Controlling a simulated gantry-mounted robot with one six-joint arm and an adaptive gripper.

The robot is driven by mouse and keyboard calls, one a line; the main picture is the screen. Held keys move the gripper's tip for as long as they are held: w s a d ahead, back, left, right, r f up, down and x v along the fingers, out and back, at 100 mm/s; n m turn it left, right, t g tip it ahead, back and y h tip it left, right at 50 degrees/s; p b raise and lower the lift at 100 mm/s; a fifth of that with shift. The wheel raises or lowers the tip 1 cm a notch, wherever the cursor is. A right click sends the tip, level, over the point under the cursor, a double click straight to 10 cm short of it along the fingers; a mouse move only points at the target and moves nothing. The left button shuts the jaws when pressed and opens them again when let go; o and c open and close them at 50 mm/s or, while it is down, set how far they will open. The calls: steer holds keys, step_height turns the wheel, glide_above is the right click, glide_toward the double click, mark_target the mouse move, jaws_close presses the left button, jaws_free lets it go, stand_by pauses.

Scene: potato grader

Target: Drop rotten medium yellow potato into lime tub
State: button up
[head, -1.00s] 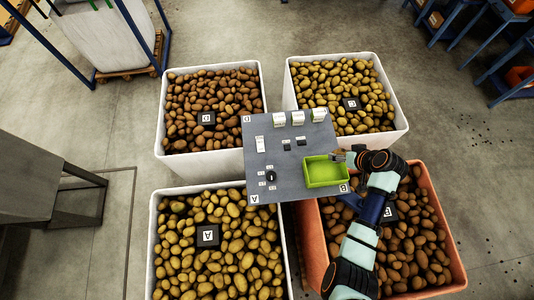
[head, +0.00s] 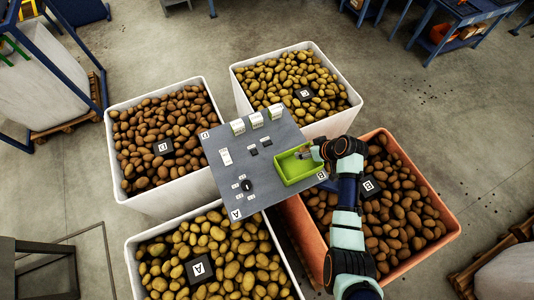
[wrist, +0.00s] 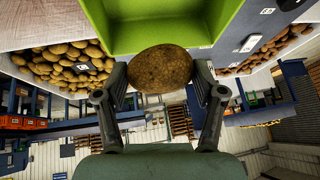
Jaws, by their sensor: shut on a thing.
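The lime tub (head: 290,178) is a shallow open tray on the right side of the grey panel. My gripper (head: 316,153) is at its right upper edge. In the wrist view my gripper (wrist: 163,88) is shut on a brown, dark-speckled potato (wrist: 161,68), one finger on each side. The potato overlaps the near edge of the lime tub (wrist: 150,42) in that view. The tub's visible inside looks empty. Whether the potato touches the tub I cannot tell.
The grey panel (head: 222,188) carries switches and a knob and stands between several potato-filled bins. The orange bin (head: 420,245) lies under my arm. White bins stand at the upper right (head: 336,124), left (head: 160,205) and bottom (head: 133,270).

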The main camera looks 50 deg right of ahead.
steer(key=o, duration=1.3)
steer(key=shift+c, duration=0.2)
steer(key=shift+r, duration=0.1)
steer(key=v, duration=1.2)
